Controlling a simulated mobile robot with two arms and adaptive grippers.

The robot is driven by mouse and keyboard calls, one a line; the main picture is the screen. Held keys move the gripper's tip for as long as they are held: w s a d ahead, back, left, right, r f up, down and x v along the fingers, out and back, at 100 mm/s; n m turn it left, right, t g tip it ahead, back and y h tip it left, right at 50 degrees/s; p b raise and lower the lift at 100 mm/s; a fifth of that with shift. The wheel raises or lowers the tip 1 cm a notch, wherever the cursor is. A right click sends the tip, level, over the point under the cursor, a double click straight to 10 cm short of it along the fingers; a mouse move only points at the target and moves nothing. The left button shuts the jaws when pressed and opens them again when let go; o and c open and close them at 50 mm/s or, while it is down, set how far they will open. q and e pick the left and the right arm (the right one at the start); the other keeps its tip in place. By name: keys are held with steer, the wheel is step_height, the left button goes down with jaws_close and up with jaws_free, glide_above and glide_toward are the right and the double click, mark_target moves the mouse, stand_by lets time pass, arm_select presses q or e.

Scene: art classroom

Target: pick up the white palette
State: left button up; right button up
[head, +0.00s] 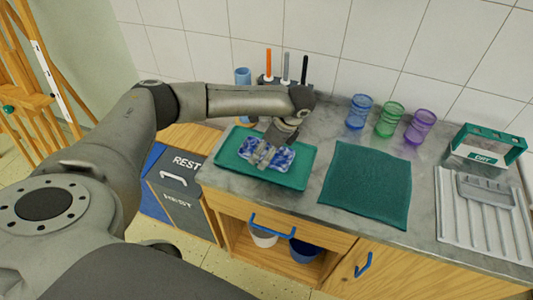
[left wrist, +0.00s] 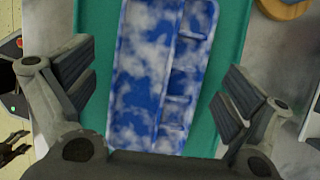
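The palette (head: 282,158) shows blue with white cloudy patches, not plain white. It lies on a green tray (head: 298,181) on the counter, and my left gripper (head: 264,155) covers part of it. In the left wrist view the palette (left wrist: 160,70) is long, with a row of small wells along its right side. My left gripper (left wrist: 158,92) is open there, one finger on each side of the palette, with gaps between fingers and palette. I cannot tell how far the fingertips are above the tray. My right gripper is not in view.
A dark green cloth (head: 366,185) lies right of the tray. Blue (head: 358,112), green (head: 389,119) and purple (head: 420,127) cups stand near the tiled wall. A white drying rack (head: 487,222) is at the far right. Markers (head: 286,66) stand behind my left wrist.

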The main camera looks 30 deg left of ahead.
arm_select(q)
steer(key=c, duration=1)
steer(key=shift+r, duration=0.15)
